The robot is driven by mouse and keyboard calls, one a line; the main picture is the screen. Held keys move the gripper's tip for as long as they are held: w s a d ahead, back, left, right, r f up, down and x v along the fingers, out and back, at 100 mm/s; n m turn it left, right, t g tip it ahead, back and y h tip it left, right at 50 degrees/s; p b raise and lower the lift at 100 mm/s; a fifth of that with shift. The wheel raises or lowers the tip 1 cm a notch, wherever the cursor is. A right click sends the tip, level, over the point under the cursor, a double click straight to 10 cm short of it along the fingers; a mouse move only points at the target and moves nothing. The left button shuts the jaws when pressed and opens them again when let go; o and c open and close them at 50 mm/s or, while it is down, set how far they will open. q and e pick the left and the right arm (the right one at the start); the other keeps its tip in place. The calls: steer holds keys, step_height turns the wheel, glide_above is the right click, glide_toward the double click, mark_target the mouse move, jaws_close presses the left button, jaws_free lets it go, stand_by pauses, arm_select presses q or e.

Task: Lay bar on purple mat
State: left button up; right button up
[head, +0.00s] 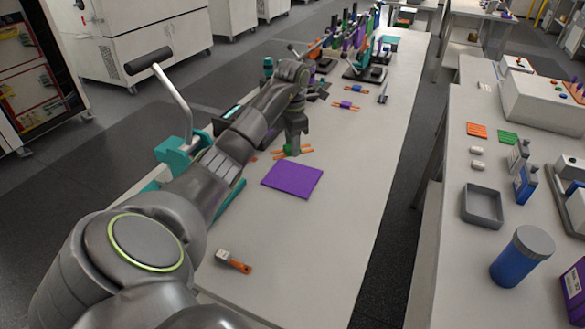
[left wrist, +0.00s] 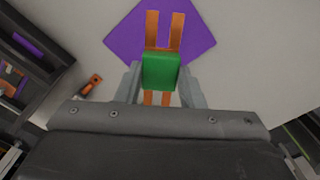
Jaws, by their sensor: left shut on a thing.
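My left gripper (head: 293,149) is shut on the bar, a green block with two orange strips (head: 306,150). In the left wrist view the fingers (left wrist: 160,88) clasp both sides of the green block of the bar (left wrist: 160,71). The flat purple mat (head: 292,181) lies on the table, just on the near side of the bar in the head view. In the left wrist view the orange ends overlap the purple mat (left wrist: 194,38). The bar's exact height above the table is hard to tell. My right gripper is not in view.
A brush-like tool with an orange handle (head: 238,266) lies near the front of the table. A purple bar (head: 346,105) and a blue one (head: 354,89) lie farther back. A teal device with a lever (head: 181,153) stands left. The mat is bare.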

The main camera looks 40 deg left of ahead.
arm_select(q)
steer(key=b, duration=0.2)
glide_above(293, 176)
step_height(293, 176, down, 5)
steer(key=shift+s+r, duration=0.1)
steer(key=shift+r, duration=0.1)
steer(key=shift+f+p, duration=0.35)
steer(key=shift+p, duration=0.05)
step_height(293, 176, down, 3)
steer(key=shift+s+d+p, duration=0.1)
steer(key=shift+p, duration=0.3)
steer(key=shift+f, duration=0.35)
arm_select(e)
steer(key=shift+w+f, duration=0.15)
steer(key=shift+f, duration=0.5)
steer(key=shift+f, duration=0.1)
arm_select(q)
steer(key=o, duration=0.7)
steer(key=shift+f, duration=0.15)
steer(key=o, duration=0.4)
steer(key=shift+o, duration=0.2)
